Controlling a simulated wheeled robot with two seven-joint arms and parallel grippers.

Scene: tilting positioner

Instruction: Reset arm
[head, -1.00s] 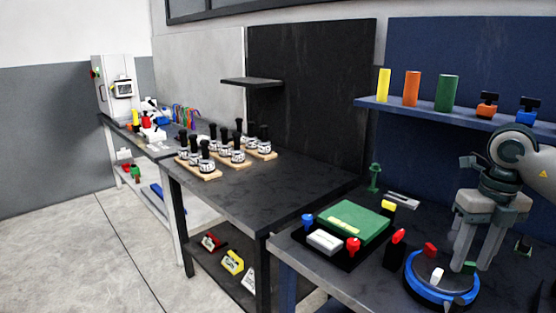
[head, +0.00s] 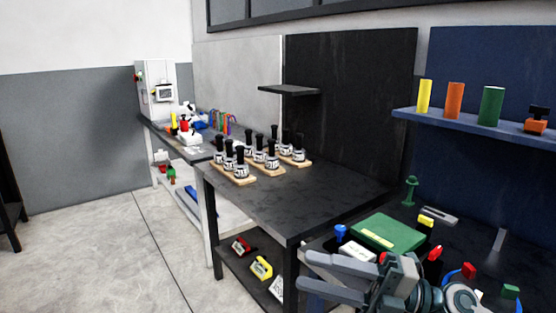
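My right gripper (head: 304,270) is in the head view at the bottom, its two grey fingers pointing left and spread apart with nothing between them. It is above the front edge of the right-hand bench, in front of the green block (head: 388,232) and partly covering the white block (head: 359,251). The blue-ringed round fixture (head: 451,275) is mostly hidden behind my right wrist. Red blocks (head: 469,270) show near it. My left gripper is not in view.
A dark table (head: 310,200) holds several black-handled pieces (head: 240,165) on wooden boards. A blue shelf (head: 470,128) carries yellow, orange and green cylinders. A green stand (head: 410,190) is at the bench's back. The floor (head: 100,250) at left is clear.

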